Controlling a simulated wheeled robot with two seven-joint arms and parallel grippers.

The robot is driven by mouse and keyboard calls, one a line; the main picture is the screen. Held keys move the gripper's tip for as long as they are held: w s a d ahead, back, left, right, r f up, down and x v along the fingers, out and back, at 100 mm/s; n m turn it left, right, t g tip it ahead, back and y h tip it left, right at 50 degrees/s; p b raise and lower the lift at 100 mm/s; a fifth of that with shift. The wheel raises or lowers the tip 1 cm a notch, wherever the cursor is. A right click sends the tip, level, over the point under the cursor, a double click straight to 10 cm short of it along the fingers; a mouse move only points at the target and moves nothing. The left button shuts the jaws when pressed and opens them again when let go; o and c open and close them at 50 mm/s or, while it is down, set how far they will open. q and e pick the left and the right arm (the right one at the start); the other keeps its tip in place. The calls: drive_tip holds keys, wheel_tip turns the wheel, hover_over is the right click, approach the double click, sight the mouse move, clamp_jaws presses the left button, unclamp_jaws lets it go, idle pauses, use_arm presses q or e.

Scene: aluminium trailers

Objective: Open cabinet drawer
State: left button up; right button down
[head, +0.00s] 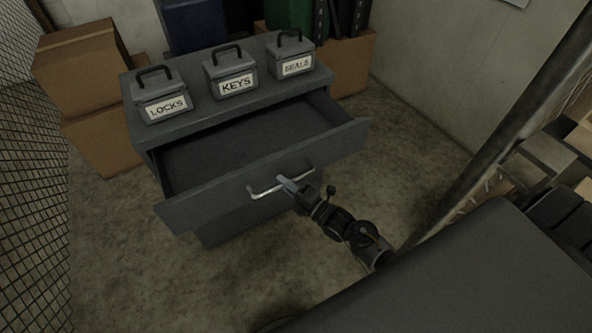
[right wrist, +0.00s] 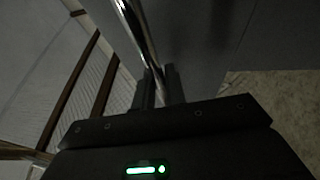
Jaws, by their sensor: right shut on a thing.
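The grey cabinet (head: 147,140) stands on the floor with its top drawer (head: 240,182) pulled well out. The inside of the drawer looks empty. A silver bar handle (head: 263,193) is fixed to the drawer front. My right gripper (head: 286,184) is shut on this handle near its middle. In the right wrist view the handle (right wrist: 128,18) runs down to the fingertips of the right gripper (right wrist: 158,72). A lower drawer front (head: 225,228) is partly hidden below the open drawer. My left gripper is not in view.
Boxes labelled LOCKS (head: 160,97), KEYS (head: 231,74) and SEALS (head: 291,56) stand on the cabinet top. Cardboard boxes (head: 85,75) are stacked at the left. Wire mesh (head: 30,180) borders the left side. A metal pole (head: 500,130) slants at the right. The floor before the cabinet is clear.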

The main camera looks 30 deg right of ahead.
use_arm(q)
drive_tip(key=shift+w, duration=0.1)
use_arm(e)
drive_tip(key=shift+s, duration=0.35)
drive_tip(key=c, duration=1.5)
unclamp_jaws()
drive_tip(key=shift+o, duration=0.2)
drive_tip(key=shift+d, duration=0.1)
